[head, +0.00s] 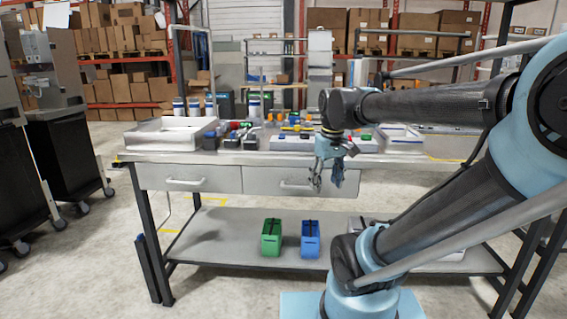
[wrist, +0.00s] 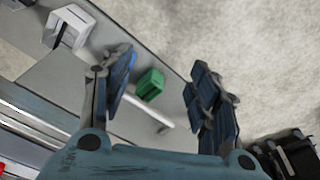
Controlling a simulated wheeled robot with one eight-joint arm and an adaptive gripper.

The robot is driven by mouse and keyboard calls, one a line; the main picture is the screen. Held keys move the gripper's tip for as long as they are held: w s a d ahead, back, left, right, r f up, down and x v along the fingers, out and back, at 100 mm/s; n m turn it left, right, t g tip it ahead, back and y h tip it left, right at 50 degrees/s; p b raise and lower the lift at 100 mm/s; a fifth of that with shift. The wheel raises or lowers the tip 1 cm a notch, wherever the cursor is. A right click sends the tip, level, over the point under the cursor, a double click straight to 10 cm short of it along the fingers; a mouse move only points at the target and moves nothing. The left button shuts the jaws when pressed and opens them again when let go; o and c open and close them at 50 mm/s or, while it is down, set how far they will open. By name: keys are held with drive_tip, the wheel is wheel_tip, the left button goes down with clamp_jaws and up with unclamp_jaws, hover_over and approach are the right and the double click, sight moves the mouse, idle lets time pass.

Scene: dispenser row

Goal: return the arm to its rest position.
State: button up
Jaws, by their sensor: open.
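My gripper (head: 330,180) hangs in front of the workbench (head: 150,156), near its front edge and the drawers, with its fingers pointing down. In the wrist view my gripper (wrist: 162,82) is open, its blue-padded fingers wide apart, with nothing between them. My arm reaches in from the right, its upper link roughly level and its lower link rising from the blue base. Past the fingers, the wrist view shows a green bin (wrist: 150,84) lower down and a white bin (wrist: 68,32) at upper left.
The lower shelf (head: 215,240) carries the green bin (head: 271,238) and a blue bin (head: 310,239). A white tray (head: 165,138) and several small coloured items crowd the benchtop. Black carts (head: 58,142) stand at left. Floor in front of the bench at left is clear.

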drive_tip(key=s+d+f+m, duration=0.2)
drive_tip(key=s+d+f, duration=0.1)
drive_tip(key=f, duration=0.3)
drive_tip(key=s+d+f+m, duration=0.2)
drive_tip(key=s+f, duration=0.4)
drive_tip(key=f, duration=0.1)
drive_tip(key=shift+d+m+t, duration=0.3)
drive_tip(key=shift+d+m, duration=0.1)
